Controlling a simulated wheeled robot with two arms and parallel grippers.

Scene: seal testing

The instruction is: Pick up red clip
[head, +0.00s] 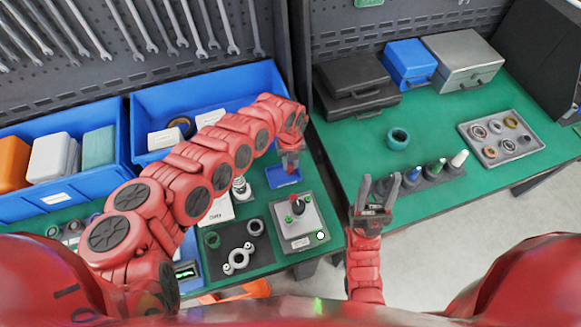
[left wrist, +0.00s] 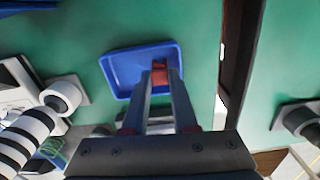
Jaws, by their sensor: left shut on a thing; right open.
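The red clip (left wrist: 159,73) shows in the left wrist view as a small red piece between my left fingertips, over the blue tray. My left gripper (left wrist: 163,85) is shut on it; whether the clip still touches the tray floor I cannot tell. In the head view my left gripper (head: 290,165) points down at the small blue tray (head: 278,184) on the green bench, and the clip is too small or hidden to make out. The tray also shows in the left wrist view (left wrist: 122,70). My right gripper (head: 378,184) is open and empty, at the right bench's near edge.
A test device with a red knob (head: 299,218) and a dark mat with rings (head: 238,250) lie nearer. Blue bins (head: 62,200) stand left. Several bottles (head: 436,172) stand beside my right gripper, and a parts tray (head: 500,138) lies farther right. A gap separates the benches.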

